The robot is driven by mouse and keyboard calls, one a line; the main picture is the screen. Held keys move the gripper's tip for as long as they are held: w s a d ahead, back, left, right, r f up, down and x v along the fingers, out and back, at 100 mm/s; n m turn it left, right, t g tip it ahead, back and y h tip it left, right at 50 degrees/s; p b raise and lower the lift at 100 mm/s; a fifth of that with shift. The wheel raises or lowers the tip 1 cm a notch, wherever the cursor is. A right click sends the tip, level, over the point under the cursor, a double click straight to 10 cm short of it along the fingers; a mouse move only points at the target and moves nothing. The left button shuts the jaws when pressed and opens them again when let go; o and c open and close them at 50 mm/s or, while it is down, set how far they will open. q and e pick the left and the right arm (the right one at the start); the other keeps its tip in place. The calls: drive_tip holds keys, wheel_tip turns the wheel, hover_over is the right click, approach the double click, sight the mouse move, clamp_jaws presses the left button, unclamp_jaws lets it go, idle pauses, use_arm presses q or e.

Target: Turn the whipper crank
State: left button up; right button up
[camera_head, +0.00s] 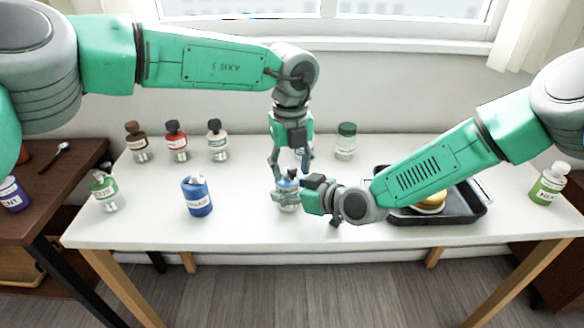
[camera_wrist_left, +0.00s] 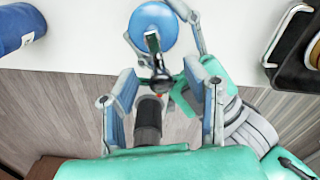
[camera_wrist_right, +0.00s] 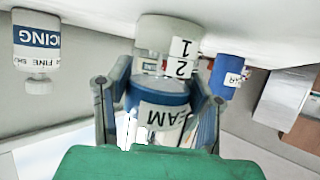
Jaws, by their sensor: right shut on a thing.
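The whipper (camera_head: 289,190) stands on the white table, with a blue top and a pale body. Its round blue top (camera_wrist_left: 160,22) shows in the left wrist view, with a dark crank (camera_wrist_left: 159,78) reaching out from it. My right gripper (camera_head: 300,196) is shut around the whipper's body. In the right wrist view its fingers flank the blue band and cream label (camera_wrist_right: 160,110). My left gripper (camera_head: 287,172) comes down from above. Its fingers (camera_wrist_left: 160,92) are spread on both sides of the crank, and I see no clear contact.
A blue bottle (camera_head: 198,196) and a green-labelled bottle (camera_head: 105,192) stand to the left. Several small bottles (camera_head: 177,142) stand at the back left, and a green-capped jar (camera_head: 345,142) at the back. A dark tray (camera_head: 440,217) with food lies under my right arm.

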use_arm(q)
drive_tip(key=shift+r, duration=0.1)
wheel_tip(320, 180, up, 12)
idle(0.5)
idle(0.5)
drive_tip(key=t+y, duration=0.2)
drive_tip(key=t, duration=0.2)
approach(292, 168)
drive_tip(key=x, duration=1)
clamp_jaws()
drive_tip(key=m+h, duration=0.1)
drive_tip(key=a+m, duration=0.1)
drive_tip(key=m, duration=0.1)
drive_tip(key=a+m+h, duration=0.1)
drive_tip(key=m, duration=0.1)
drive_tip(key=shift+h, duration=0.3)
